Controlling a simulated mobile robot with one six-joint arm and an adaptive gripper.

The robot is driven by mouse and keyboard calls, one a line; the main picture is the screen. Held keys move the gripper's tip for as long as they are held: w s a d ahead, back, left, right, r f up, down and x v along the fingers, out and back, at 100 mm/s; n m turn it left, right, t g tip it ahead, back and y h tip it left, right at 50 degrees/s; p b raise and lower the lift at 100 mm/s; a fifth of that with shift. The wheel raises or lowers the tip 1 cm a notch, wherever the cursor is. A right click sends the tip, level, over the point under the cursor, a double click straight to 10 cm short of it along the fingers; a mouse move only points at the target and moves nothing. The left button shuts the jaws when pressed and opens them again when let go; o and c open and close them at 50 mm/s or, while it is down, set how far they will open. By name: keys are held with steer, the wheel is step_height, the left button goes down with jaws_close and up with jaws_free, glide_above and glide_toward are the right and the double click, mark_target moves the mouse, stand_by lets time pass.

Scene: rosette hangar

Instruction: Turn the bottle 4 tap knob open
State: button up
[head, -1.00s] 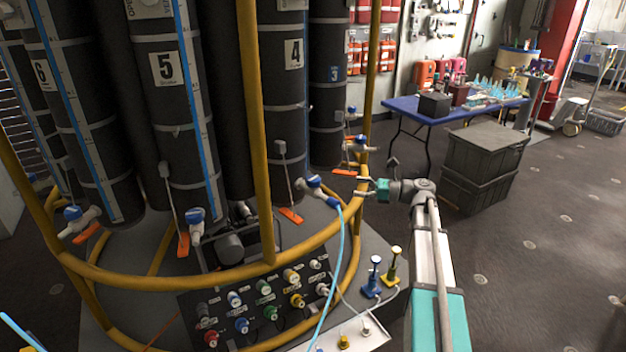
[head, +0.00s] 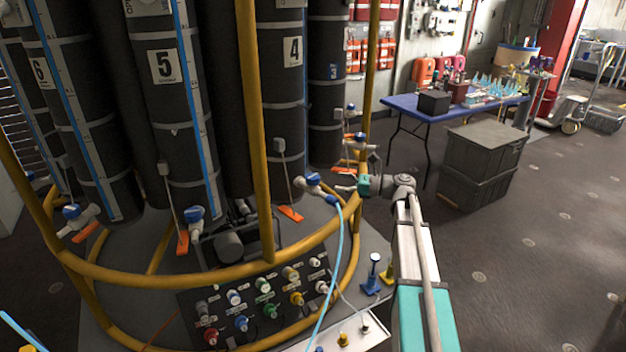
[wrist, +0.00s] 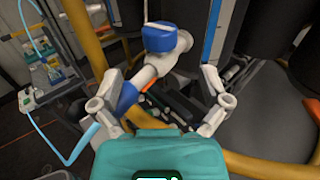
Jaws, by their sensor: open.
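The bottle 4 tap has a blue knob (head: 313,179) on a white body, low in front of the black bottle marked 4 (head: 281,110). A light blue hose (head: 340,245) hangs from its blue outlet. My gripper (head: 344,181) is open just right of the tap, at about its height. In the wrist view the blue knob (wrist: 167,38) lies ahead, beyond the fingertips. My open fingers (wrist: 160,74) stand to either side of the white tap body, with the knob not between them. I cannot tell whether either finger touches the tap.
A yellow rail (head: 190,284) curves around the bottles, with a yellow post (head: 254,130) left of the tap. A connector panel (head: 262,300) is below. The bottle 3 tap (head: 359,140) is behind my gripper. Grey crates (head: 482,165) and a blue table (head: 405,105) stand right.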

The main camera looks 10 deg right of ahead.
mark_target(313, 176)
steer(key=x, duration=0.8)
steer(key=shift+w+a, duration=0.1)
steer(key=shift+a, duration=0.05)
steer(key=c, duration=1.2)
steer(key=shift+o, duration=0.2)
steer(key=shift+w+n+g, duration=0.15)
steer(key=shift+n+g, duration=0.25)
steer(key=shift+g, duration=0.2)
steer(key=n+g+y, duration=0.1)
steer(key=n+g, duration=0.1)
steer(key=g, duration=0.1)
steer(key=shift+w+g, duration=0.1)
steer(key=shift+g, duration=0.2)
steer(key=shift+n+g, duration=1.6)
steer(key=shift+g, duration=0.6)
steer(key=shift+s, duration=0.2)
